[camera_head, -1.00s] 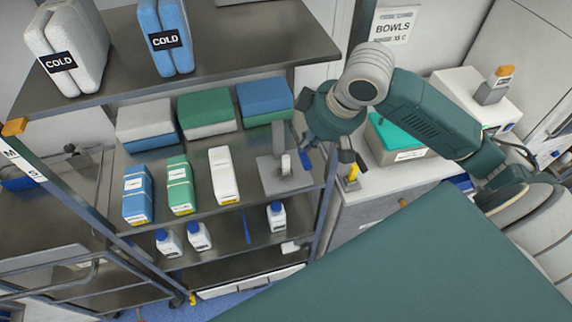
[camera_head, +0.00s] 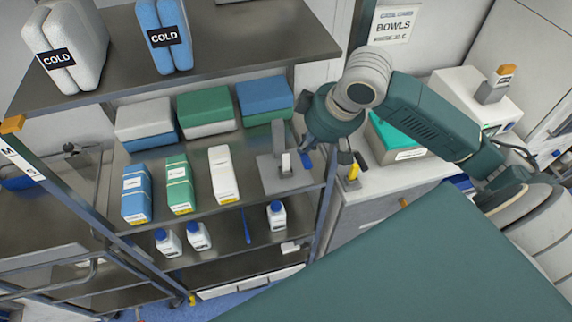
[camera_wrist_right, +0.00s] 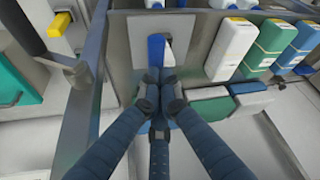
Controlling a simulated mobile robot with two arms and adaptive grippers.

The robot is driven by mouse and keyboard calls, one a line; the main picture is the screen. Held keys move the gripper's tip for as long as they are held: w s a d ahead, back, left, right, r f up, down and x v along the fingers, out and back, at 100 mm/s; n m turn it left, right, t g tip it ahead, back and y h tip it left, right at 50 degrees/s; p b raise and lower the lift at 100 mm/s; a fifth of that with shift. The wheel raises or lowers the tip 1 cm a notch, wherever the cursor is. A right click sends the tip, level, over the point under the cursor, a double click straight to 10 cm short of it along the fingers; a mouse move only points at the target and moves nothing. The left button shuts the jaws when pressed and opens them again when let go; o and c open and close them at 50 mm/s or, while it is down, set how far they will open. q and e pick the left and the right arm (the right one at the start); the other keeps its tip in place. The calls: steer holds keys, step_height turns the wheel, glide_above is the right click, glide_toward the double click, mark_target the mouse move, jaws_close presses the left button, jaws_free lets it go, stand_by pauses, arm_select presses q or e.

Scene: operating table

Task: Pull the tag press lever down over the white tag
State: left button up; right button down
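The tag press (camera_head: 268,176) stands on the middle shelf at its right end, a grey plate with an upright grey post at the back. A small white tag piece (camera_head: 286,163) shows at its middle. The blue lever handle (camera_head: 306,161) is at its right side. In the right wrist view the blue lever (camera_wrist_right: 156,47) lies over the grey plate (camera_wrist_right: 127,62), beside the white piece (camera_wrist_right: 170,50). My right gripper (camera_head: 326,150) is beside the press; its fingers (camera_wrist_right: 157,77) are drawn together at the lever's near end. Whether they touch it is unclear. My left gripper is not in view.
A shelf post (camera_head: 328,195) stands close to the right of the press. A white box (camera_head: 224,174) and the green and blue box (camera_head: 265,100) are near it. A yellow-topped item (camera_head: 353,173) is on the counter beyond the post. Bottles (camera_head: 277,215) stand on the shelf below.

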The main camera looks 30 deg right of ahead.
mark_target(303, 158)
steer(key=shift+w+f+b, duration=0.2)
steer(key=shift+f+b, duration=0.45)
steer(key=shift+f, duration=0.9)
steer(key=shift+w+f+b, duration=0.2)
steer(key=shift+f+b, duration=0.45)
steer(key=shift+f, duration=0.85)
step_height(303, 158, up, 3)
steer(key=p, duration=0.3)
steer(key=shift+s+d, duration=0.1)
steer(key=shift+w+p+v, duration=0.2)
steer(key=shift+p+v, duration=0.8)
steer(key=shift+v, duration=0.15)
steer(key=shift+r, duration=0.35)
steer(key=shift+s+a+r, duration=0.1)
steer(key=shift+s+r, duration=0.1)
steer(key=shift+r, duration=0.85)
steer(key=shift+s+a+r, duration=0.1)
steer(key=shift+s+r, duration=0.1)
steer(key=shift+r, duration=0.9)
steer(key=shift+s+a+r, duration=0.15)
steer(key=shift+r, duration=0.9)
